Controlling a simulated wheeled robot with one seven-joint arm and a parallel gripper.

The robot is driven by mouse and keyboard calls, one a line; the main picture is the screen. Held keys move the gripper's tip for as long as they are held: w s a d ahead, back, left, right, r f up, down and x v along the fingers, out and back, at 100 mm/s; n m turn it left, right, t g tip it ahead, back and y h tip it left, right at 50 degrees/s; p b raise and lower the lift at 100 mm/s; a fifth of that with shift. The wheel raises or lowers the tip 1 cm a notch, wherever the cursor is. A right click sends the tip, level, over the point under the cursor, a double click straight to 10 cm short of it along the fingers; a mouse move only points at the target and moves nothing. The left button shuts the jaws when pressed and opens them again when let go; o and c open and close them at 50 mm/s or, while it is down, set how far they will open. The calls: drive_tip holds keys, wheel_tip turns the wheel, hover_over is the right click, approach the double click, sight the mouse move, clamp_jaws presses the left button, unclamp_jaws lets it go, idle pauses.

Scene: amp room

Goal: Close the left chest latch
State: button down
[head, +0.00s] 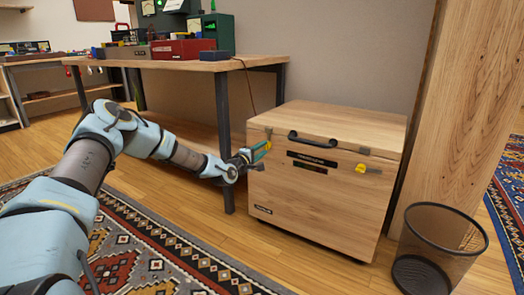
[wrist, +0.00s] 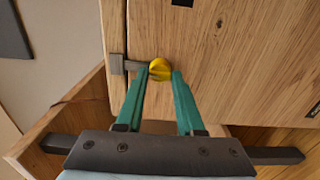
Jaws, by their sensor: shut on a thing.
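The wooden chest (head: 318,205) stands on the floor with its lid down. Its left latch has a yellow knob, seen in the wrist view (wrist: 160,68), with a grey metal bar (wrist: 132,66) reaching across a seam in the wood. My gripper (head: 258,153) is at the chest's upper left front. In the wrist view, its green fingers (wrist: 158,82) are shut on the yellow knob, their tips at its two sides. In the head view the fingers partly hide this latch. The right latch, also with a yellow knob (head: 360,168), is on the right front.
A black handle (head: 312,140) is on the chest's front between the latches. A workbench (head: 185,64) with boxes on it stands behind and left. A wire mesh bin (head: 440,250) and a wooden post are at the right. A patterned rug (head: 150,250) lies in front.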

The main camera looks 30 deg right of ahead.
drive_tip(key=c, duration=0.5)
unclamp_jaws()
drive_tip(key=p+v, duration=0.3)
drive_tip(key=v, duration=0.8)
